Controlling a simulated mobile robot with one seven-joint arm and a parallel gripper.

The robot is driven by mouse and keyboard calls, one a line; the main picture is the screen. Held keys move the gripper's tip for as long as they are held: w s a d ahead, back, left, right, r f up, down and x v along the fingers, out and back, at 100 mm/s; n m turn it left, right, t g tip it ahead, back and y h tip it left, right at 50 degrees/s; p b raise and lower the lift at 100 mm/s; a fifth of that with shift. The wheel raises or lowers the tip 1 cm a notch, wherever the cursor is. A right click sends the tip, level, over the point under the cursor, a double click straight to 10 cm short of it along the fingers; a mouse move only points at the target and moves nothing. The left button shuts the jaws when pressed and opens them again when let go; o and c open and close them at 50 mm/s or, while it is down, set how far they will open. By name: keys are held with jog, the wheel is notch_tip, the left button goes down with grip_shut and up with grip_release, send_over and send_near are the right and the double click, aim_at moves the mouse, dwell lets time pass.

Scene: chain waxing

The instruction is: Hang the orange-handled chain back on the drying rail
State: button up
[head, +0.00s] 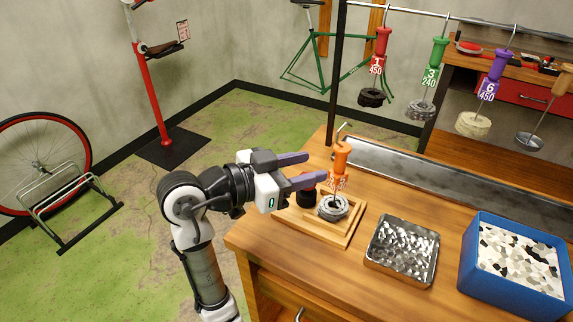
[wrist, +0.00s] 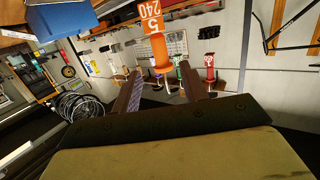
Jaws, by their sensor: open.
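The orange-handled chain (head: 341,158) stands upright on the wooden tray (head: 300,232), with its hook at the top and a grey coiled chain (head: 333,207) at the bottom. Its orange tag (wrist: 152,20) reads 5 and 240 in the wrist view. My gripper (head: 316,167) is open and empty, just left of the handle in the head view. In the wrist view the orange handle (wrist: 161,55) shows between the two fingertips, and contact cannot be told. The drying rail (head: 420,14) is a metal rod across the top right.
Red (head: 380,52), green (head: 436,62) and purple (head: 493,75) handled chains hang from the rail; a tan handle (head: 561,82) hangs further right. A dark post (head: 337,70) stands at its left. A metal tin (head: 402,250) and blue bin (head: 475,270) occupy the bench's right.

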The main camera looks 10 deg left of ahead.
aim_at(337, 134)
jog(key=shift+x, duration=4.3)
grip_shut()
jog(key=shift+r+p, duration=2.1)
jog(key=shift+r, duration=0.85)
